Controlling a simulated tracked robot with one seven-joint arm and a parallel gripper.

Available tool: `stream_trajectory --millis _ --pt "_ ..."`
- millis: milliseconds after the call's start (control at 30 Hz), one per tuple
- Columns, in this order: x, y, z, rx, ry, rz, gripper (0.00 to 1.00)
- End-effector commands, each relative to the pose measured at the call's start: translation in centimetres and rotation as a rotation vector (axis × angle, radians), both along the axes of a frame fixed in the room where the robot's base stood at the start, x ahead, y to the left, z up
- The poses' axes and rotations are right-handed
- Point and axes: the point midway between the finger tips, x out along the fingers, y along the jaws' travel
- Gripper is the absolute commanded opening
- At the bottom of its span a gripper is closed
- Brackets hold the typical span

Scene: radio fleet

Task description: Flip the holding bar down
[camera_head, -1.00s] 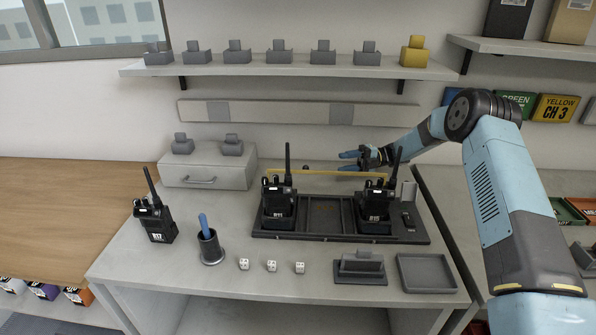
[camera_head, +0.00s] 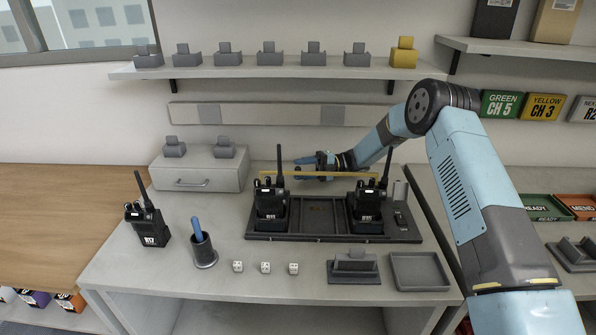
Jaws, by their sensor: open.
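The holding bar (camera_head: 345,176) is a thin yellow bar. It runs level behind and above the two radios standing in the dark charging tray (camera_head: 312,237). One radio (camera_head: 271,205) stands at the tray's left and another radio (camera_head: 367,203) at its right; the middle slot is empty. My gripper (camera_head: 303,168) is open, its blue fingers pointing left, just behind or above the bar near its middle. I cannot tell whether the fingers touch the bar.
A third radio (camera_head: 146,222) stands at the table's left. A pen cup (camera_head: 204,250), several white dice, a grey holder (camera_head: 354,267) and an empty tray (camera_head: 420,272) lie along the front. A drawer box (camera_head: 199,172) stands behind left. A shelf (camera_head: 290,72) hangs above.

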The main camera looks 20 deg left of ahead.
Motion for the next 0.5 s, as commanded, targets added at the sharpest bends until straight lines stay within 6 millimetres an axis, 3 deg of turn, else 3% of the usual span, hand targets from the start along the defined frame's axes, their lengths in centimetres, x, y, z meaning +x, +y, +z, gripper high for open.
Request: stream_trajectory --millis 200,500 --pt "-1.0 1.3 0.0 -0.002 0.001 0.000 0.44" --pt "-1.1 1.5 0.1 -0.001 0.000 0.000 0.44"
